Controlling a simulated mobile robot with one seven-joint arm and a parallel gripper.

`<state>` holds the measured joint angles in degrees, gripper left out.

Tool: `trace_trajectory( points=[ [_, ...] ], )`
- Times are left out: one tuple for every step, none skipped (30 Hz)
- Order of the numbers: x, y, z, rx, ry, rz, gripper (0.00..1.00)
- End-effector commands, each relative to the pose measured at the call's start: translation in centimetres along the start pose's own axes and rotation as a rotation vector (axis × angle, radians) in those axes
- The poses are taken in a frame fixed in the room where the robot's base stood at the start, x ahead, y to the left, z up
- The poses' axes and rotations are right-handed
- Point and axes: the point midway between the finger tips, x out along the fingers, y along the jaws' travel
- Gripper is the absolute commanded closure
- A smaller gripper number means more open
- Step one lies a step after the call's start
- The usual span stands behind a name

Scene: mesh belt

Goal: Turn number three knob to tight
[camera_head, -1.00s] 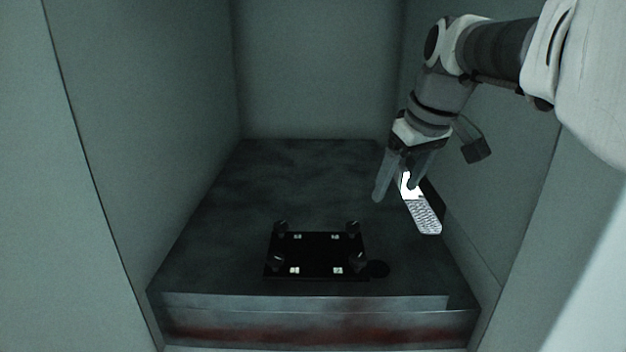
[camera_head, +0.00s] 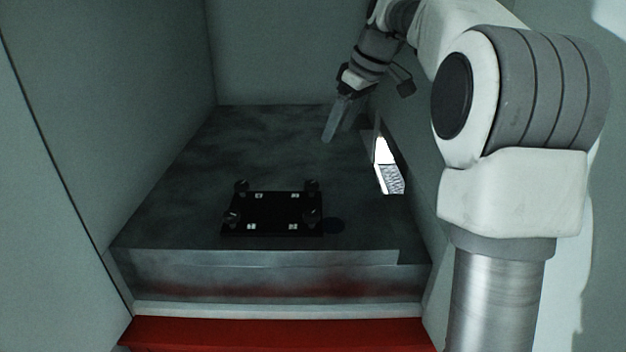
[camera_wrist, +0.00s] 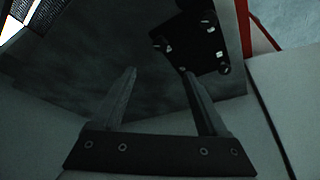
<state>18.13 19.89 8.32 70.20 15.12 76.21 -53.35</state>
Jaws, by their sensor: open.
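A black plate (camera_head: 272,214) lies on the dark bench near its front edge, with a dark knob at each corner: back left (camera_head: 241,187), back right (camera_head: 311,187), front left (camera_head: 231,219) and front right (camera_head: 309,220). Small white labels sit beside the knobs, but their numbers are too small to read. My gripper (camera_head: 331,136) is open and empty, above the bench behind and right of the plate. In the wrist view my two fingers (camera_wrist: 158,72) are spread apart, and the plate (camera_wrist: 190,45) shows beyond them at the upper right.
The bench (camera_head: 190,180) stands in a recess with walls left, back and right. A bright opening with mesh belt (camera_head: 391,179) is in the right wall. A red strip (camera_head: 275,333) runs below the bench front.

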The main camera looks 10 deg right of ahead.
Motion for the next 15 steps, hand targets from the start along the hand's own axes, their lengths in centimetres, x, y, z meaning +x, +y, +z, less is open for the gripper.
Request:
trace_trajectory(
  points=[
    [0.7,-0.1,0.0,-0.001,-0.002,-0.003,0.24],
    [1.2,-0.1,0.0,-0.001,-0.002,-0.003,0.24],
    [1.9,-0.1,0.0,-0.001,-0.003,-0.004,0.24],
    [2.5,-0.1,0.0,-0.001,-0.003,-0.003,0.24],
    [3.1,-0.2,0.0,-0.001,-0.004,-0.004,0.24],
    [4.0,-0.1,0.0,-0.001,-0.003,-0.004,0.24],
    [4.7,-0.1,0.1,0.000,-0.004,-0.004,0.24],
    [5.4,-0.1,0.1,0.000,-0.004,-0.004,0.24],
    [6.2,-0.1,0.1,0.000,-0.004,-0.003,0.24],
    [6.9,-0.1,0.1,0.000,-0.004,-0.004,0.24],
    [7.5,-0.1,0.1,0.000,-0.004,-0.003,0.24],
    [8.4,-0.2,0.1,-0.001,-0.004,-0.004,0.24],
    [9.1,-0.1,0.0,0.000,-0.004,-0.004,0.24],
    [9.8,-0.2,0.1,0.000,-0.004,-0.004,0.24],
    [10.6,-0.1,0.1,0.000,-0.004,-0.003,0.24]
  ],
)
